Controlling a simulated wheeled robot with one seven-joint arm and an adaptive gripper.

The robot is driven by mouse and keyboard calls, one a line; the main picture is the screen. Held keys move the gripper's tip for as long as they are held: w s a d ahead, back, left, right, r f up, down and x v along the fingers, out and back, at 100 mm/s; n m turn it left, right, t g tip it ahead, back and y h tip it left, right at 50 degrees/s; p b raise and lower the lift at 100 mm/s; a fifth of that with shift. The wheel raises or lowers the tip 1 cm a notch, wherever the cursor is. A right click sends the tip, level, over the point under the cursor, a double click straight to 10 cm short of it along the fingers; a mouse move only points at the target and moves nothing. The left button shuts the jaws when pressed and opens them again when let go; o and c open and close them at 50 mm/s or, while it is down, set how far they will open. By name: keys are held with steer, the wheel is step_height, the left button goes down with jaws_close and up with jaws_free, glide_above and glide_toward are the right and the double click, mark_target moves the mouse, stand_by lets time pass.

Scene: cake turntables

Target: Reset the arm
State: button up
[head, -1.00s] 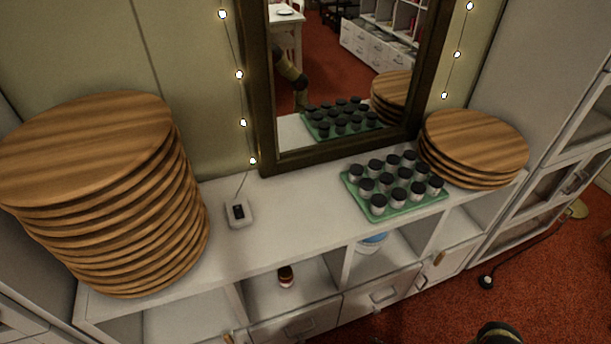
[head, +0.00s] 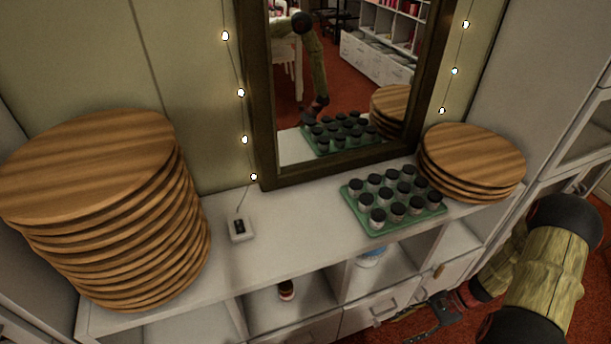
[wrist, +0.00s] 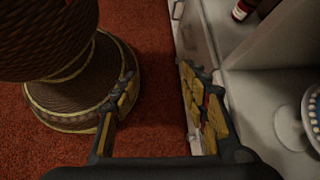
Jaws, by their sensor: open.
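My arm (head: 548,265) shows at the lower right of the head view, bent down in front of the white shelf unit. My gripper (head: 432,318) is near the unit's lower front, beside the drawers; its tips show only partly there. In the wrist view my gripper (wrist: 160,100) is open and empty, its two fingers well apart above the red carpet. The right finger is close to the white unit's front edge.
The white shelf unit (head: 275,255) carries a tall stack of wooden discs (head: 105,215), a green tray (head: 375,232) of dark-lidded jars and a shorter disc stack (head: 470,165). A red-and-white bottle (head: 287,290) stands in a compartment. A mirror (head: 262,110) hangs behind.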

step_height(320, 180, up, 27)
steer(key=s+a+n+h+p, duration=0.2)
steer(key=s+a+n+h, duration=0.1)
steer(key=n+h, duration=0.45)
steer(key=s+a+r+n+t+p, duration=0.1)
steer(key=a+r+n+t, duration=0.1)
steer(key=r, duration=0.6)
steer(key=s+a+r+n+t+h+p, duration=0.1)
steer(key=a+r, duration=0.3)
steer(key=r, duration=0.4)
steer(key=s+a+r+n+t+p, duration=0.1)
steer(key=s+a+r+n+t, duration=0.2)
steer(key=r, duration=0.5)
steer(key=shift+s+a+n+t+h, duration=0.2)
steer(key=shift+a+n+t+h, duration=0.15)
steer(key=shift+a+t, duration=0.25)
steer(key=shift+r, duration=0.1)
steer(key=shift+c, duration=0.9)
